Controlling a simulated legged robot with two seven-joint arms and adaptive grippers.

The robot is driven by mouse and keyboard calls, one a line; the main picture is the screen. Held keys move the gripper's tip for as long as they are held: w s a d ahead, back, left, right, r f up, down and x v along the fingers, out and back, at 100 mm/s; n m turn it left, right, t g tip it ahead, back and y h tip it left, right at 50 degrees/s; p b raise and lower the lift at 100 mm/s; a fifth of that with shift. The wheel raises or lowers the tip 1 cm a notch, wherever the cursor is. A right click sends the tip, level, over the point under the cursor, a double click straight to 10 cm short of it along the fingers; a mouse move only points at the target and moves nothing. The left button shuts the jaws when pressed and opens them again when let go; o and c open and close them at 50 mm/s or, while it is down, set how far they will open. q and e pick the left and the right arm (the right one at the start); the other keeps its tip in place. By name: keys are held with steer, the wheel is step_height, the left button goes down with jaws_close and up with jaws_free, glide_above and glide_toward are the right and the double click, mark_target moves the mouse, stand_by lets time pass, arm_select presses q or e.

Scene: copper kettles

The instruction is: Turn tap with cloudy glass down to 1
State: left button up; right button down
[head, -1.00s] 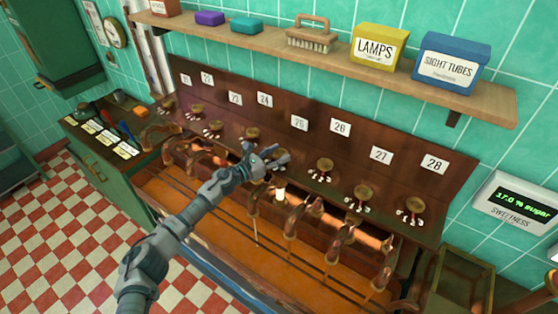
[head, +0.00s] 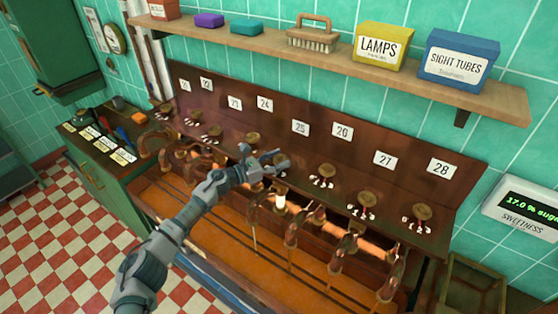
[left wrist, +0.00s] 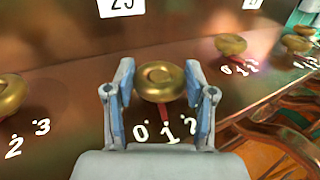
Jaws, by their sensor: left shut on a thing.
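My left gripper (head: 268,162) is at the round brass knob of the tap under label 25 (head: 300,127). In the left wrist view its two blue-padded fingers (left wrist: 159,88) are closed around the sides of this knob (left wrist: 160,75). The knob's red pointer is at the 1 on the white scale (left wrist: 167,130). A brightly lit sight glass (head: 280,201) shows below the gripper. I cannot tell its cloudiness at this size. My right gripper is not in view.
Neighbouring brass knobs stand on both sides, such as those under 26 (head: 327,170) and 28 (head: 422,212). Copper spouts hang below them. A sugar display (head: 522,208) is at the right.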

arm_select(q)
steer(key=o, duration=1.2)
steer(key=shift+a+f, duration=0.15)
steer(key=shift+c, duration=0.2)
steer(key=shift+a, duration=0.2)
steer(key=v, duration=1.2)
steer(key=shift+d, duration=0.2)
